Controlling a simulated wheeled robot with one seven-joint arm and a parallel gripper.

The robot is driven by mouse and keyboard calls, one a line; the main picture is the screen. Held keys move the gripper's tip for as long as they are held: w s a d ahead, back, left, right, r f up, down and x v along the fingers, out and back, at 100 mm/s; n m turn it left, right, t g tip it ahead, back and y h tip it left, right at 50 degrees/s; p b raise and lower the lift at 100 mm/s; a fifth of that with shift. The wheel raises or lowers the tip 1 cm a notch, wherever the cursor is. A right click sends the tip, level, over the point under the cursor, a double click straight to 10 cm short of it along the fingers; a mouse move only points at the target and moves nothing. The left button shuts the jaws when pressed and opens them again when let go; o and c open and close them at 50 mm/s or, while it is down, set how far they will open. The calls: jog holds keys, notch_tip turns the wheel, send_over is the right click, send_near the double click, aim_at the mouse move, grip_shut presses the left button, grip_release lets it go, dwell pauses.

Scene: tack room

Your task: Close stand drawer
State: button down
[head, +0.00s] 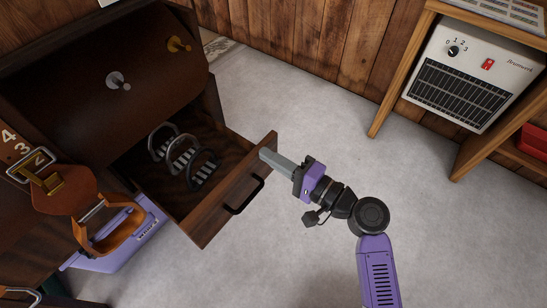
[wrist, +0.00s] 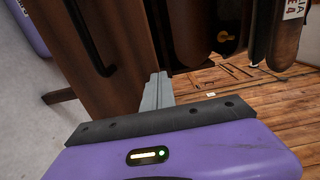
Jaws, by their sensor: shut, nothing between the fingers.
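The stand (head: 85,75) is dark brown wood at the left of the head view. Its drawer (head: 222,215) is pulled out, with a black handle (head: 243,195) on its front. Several stirrups (head: 181,157) lie inside it. My gripper (head: 266,154) is shut and empty, with its tips at the upper right end of the drawer front. In the wrist view the shut fingers (wrist: 157,88) are close to the drawer front (wrist: 125,35), with the handle (wrist: 90,40) to their left. I cannot tell whether they touch it.
A white heater (head: 470,75) stands in a wooden shelf (head: 405,60) at the right. Leather straps with buckles (head: 65,190) hang at the left. The grey floor (head: 310,120) in the middle is clear.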

jog(key=b+x, duration=0.6)
jog(key=x, duration=1.7)
jog(key=shift+b, duration=0.4)
jog(key=shift+d, duration=0.1)
